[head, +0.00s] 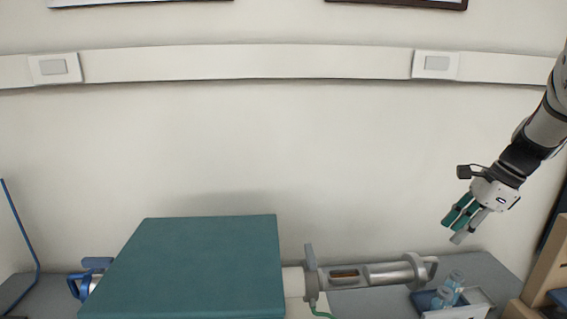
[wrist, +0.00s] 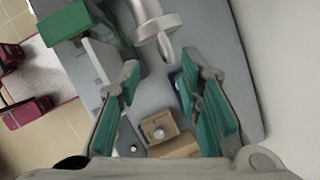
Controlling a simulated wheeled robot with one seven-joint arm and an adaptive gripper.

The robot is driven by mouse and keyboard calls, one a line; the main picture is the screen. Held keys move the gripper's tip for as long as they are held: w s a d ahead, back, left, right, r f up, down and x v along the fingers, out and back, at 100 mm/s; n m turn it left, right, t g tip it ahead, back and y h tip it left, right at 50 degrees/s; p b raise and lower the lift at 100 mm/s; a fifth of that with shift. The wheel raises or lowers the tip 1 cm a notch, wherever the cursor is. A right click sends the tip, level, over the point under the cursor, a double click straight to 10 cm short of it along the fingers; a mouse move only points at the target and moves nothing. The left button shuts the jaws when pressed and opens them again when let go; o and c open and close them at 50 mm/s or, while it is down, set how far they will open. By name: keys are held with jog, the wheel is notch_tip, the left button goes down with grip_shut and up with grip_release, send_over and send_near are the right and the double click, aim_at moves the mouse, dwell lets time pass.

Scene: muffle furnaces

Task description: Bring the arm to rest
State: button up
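My gripper (head: 455,229) is at the right in the head view. It hangs in the air in front of the wall, tilted down to the left, above the right end of the bench. In the wrist view its two green-padded fingers stand apart, with nothing held between them at my gripper (wrist: 161,76). Part of my arm runs up past the right edge of the head view.
A teal furnace box (head: 205,262) stands on the grey bench (head: 483,272), with a metal tube end (head: 385,274) at its right. Brown boxes (head: 545,262) are at the far right.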

jog(key=s+a+r+n+h, duration=0.1)
jog(key=s+a+r+n, duration=0.35)
jog(key=a, duration=0.25)
jog(key=s+a+r+n, duration=0.4)
jog(key=a+n, duration=0.2)
jog(key=a, duration=0.2)
jog(key=s+a+n+t+h, duration=0.1)
jog(key=s+a+n, duration=0.3)
jog(key=s+n, duration=0.2)
jog(key=s+a+f+n+t+h, duration=0.1)
jog(key=s+a+n, duration=0.3)
jog(key=s+n, duration=0.2)
jog(key=s, duration=0.2)
jog(key=shift+s+a+t+h, duration=0.3)
jog(key=shift+s+a+t, duration=0.1)
